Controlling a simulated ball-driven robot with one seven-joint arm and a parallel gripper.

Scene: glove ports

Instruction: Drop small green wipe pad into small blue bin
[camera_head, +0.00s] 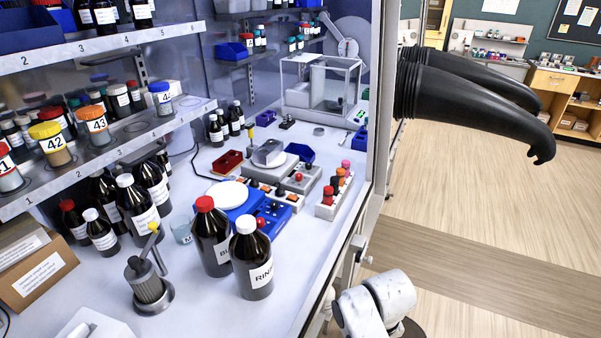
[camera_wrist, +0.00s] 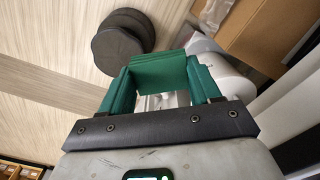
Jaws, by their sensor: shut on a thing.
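In the wrist view, my gripper (camera_wrist: 160,82) has green fingers on either side of a flat green pad (camera_wrist: 160,70), which it grips at the fingertips. The pad is out of the head view, as is the gripper. Several blue bins show in the head view. One open blue bin (camera_head: 299,152) stands on the bench behind the balance, another blue bin (camera_head: 360,139) is at the right rear by the frame, and a blue bin (camera_head: 232,51) is on the back shelf. I cannot tell which is the small one. All are far from the gripper.
A red-capped brown bottle (camera_head: 211,240) and a white-capped brown bottle (camera_head: 252,262) stand at the bench front. A metal stand (camera_head: 150,285) is left of them. Black gloves (camera_head: 475,95) stick out from the frame at the right. Wood floor (camera_head: 480,230) is open there.

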